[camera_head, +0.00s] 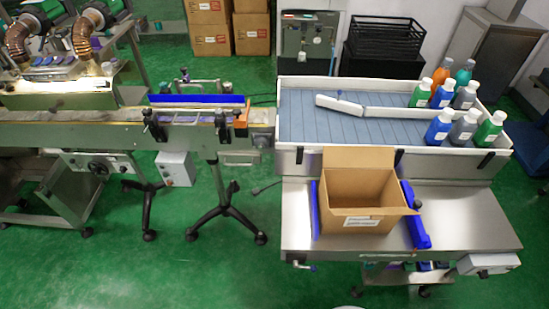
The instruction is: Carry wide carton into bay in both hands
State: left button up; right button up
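A wide brown carton (361,197) with its top open stands upright on the steel table at the right. Its back flap is raised, and a white label is on its front face. A blue rail (315,208) runs along its left side and a thicker blue rail (415,222) along its right side. The carton sits between them; whether it touches either rail I cannot tell. The carton's inside looks empty. No marked bay can be made out apart from the space between the rails. Neither of my grippers is in view.
Behind the carton, a white-walled tray conveyor (300,125) holds several bottles at its right and a white diverter arm (339,104). A conveyor (90,131) runs along the left. The steel table (470,235) is bare right of the carton. Green floor lies open at front left.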

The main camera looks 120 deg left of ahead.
aim_at(372, 188)
jog(key=k, duration=0.65)
jog(key=u, duration=1.6)
